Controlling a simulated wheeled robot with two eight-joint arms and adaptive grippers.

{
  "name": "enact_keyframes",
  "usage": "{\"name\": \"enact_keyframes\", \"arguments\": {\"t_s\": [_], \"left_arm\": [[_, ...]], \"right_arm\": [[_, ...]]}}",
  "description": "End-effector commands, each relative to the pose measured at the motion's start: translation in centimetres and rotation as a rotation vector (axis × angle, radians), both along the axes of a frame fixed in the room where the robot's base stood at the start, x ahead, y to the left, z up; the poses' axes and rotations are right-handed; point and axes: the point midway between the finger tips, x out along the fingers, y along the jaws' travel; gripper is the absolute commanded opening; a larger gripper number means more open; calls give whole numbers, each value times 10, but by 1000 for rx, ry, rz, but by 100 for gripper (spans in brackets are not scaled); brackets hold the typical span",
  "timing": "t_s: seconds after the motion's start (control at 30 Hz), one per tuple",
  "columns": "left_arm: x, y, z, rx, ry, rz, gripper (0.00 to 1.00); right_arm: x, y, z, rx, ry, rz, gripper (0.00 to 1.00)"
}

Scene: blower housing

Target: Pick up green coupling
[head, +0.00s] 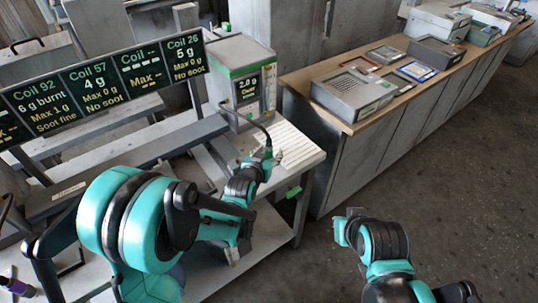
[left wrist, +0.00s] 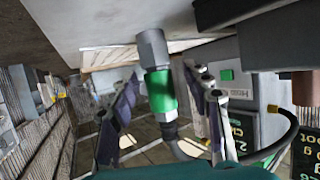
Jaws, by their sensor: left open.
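The green coupling (left wrist: 160,90) has a grey metal end and a dark hose at its other end. In the left wrist view it lies between the two spread fingers of my left gripper (left wrist: 165,82), with gaps visible beside it. In the head view my left gripper (head: 265,160) is at the bench's right end, and a small green part of the coupling (head: 268,152) shows there. My left gripper is open. My right arm's end (head: 350,225) is over the floor at the lower right; its fingers cannot be made out.
A meter box (head: 242,80) with a lit display stands behind the coupling, with a black cable running from it. A sign board (head: 110,85) stands along the workbench (head: 300,150). A long cabinet (head: 375,135) with trays and boxes is at the right. The floor (head: 450,190) is clear.

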Motion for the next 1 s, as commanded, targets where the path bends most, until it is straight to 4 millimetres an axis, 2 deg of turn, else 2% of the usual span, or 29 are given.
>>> {"name": "enact_keyframes", "arguments": {"t_s": [0.07,0.2,0.27,0.67,0.83,0.97,1.0], "left_arm": [[0,0,1,0,0,0,49],[0,0,1,0,0,0,12],[0,0,1,0,0,0,0],[-1,0,5,0,0,0,0],[-1,0,23,0,0,0,0],[-1,0,47,0,0,0,0],[-7,-7,50,2,0,-5,0]], "right_arm": [[0,0,1,0,0,0,0],[0,0,1,0,0,0,0],[0,0,1,0,0,0,0],[0,0,3,0,0,0,0],[0,0,13,0,0,0,0],[0,0,26,0,0,0,0],[0,0,29,0,0,0,0]]}}
